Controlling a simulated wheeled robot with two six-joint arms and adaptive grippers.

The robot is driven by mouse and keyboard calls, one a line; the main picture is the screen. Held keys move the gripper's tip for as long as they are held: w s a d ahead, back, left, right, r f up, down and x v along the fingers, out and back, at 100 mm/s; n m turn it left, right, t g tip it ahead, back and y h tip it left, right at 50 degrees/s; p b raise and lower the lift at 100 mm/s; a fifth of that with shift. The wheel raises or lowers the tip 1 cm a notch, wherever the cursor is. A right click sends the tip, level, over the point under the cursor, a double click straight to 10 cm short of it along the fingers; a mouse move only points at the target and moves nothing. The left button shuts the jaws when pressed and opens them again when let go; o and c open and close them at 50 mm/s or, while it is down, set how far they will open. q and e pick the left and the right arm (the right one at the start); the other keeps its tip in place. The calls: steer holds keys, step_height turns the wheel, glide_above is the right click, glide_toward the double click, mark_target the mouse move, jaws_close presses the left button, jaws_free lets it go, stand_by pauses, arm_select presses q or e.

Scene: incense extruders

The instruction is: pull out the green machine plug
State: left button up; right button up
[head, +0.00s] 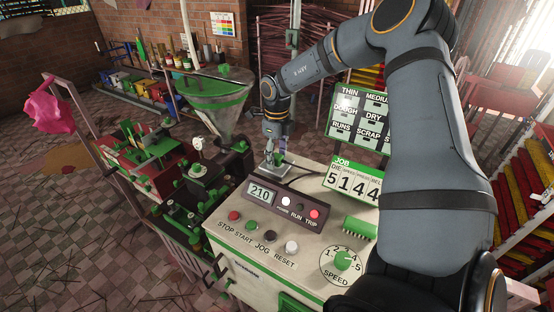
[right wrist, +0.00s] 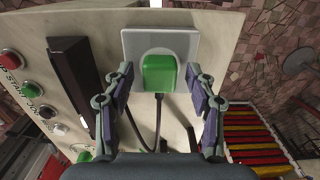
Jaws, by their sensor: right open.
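The green plug (right wrist: 159,73) sits in a pale square socket plate (right wrist: 184,42) on the cream machine top, seen in the right wrist view. A dark cable (right wrist: 158,115) runs from its near side. My right gripper (right wrist: 159,76) is open, with one finger on each side of the plug and a visible gap to each. How deep the fingertips reach along the plug is hard to tell. In the head view my right gripper (head: 272,154) points down at the back of the machine top, over the plate (head: 268,170); the plug is mostly hidden there. My left gripper is out of view.
The control box with the 210 display (head: 261,193) stands in front of the plate. The JOB number board (head: 354,182) is to its right. A metal hopper (head: 222,115) and a dark extruder with green knobs (head: 190,200) stand to the left.

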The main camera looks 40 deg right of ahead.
mark_target(277, 156)
steer(key=shift+c, duration=0.4)
jaws_close()
steer(key=shift+r, duration=0.1)
steer(key=shift+r+p, duration=2.95)
steer(key=shift+p, duration=0.1)
steer(key=shift+f, duration=0.15)
